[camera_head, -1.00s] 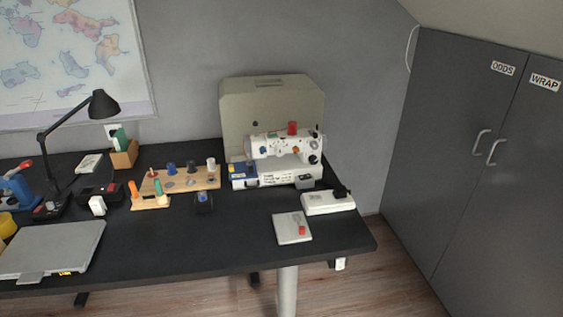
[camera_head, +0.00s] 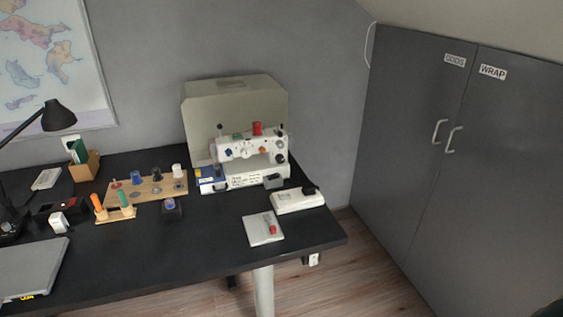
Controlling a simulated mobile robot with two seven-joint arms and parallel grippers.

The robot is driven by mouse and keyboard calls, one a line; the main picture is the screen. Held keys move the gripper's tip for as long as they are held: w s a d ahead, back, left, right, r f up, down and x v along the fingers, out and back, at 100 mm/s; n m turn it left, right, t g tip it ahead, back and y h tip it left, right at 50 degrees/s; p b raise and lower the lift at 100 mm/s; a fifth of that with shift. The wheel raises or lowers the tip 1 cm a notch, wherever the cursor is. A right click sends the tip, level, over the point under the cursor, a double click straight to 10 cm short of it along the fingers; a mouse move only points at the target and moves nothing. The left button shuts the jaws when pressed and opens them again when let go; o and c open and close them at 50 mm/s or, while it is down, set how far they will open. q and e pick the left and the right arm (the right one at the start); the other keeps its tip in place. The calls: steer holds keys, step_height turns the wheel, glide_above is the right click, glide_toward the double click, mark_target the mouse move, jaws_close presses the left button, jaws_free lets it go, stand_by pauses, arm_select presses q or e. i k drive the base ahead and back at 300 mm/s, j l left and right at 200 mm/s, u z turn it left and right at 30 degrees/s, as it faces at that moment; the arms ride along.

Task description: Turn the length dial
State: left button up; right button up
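A white sewing machine (camera_head: 236,150) stands at the back right of the black desk, in front of an upright beige cover (camera_head: 235,97). Its front carries small coloured knobs: a blue one at the left, an orange one (camera_head: 262,149) right of the middle, and a dark one (camera_head: 280,158) at the right end. A red part (camera_head: 257,128) sits on top. I cannot tell which knob is the length dial. Neither gripper shows in the head view.
A wooden spool rack (camera_head: 150,188) stands left of the machine. Grey cupboards (camera_head: 420,190) stand right of the floor gap.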

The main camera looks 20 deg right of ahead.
mark_target(280, 160)
steer(key=i+l+z, duration=0.15)
steer(key=i+z, duration=0.15)
steer(key=i, duration=0.4)
steer(key=i+z, duration=0.3)
steer(key=i, duration=0.35)
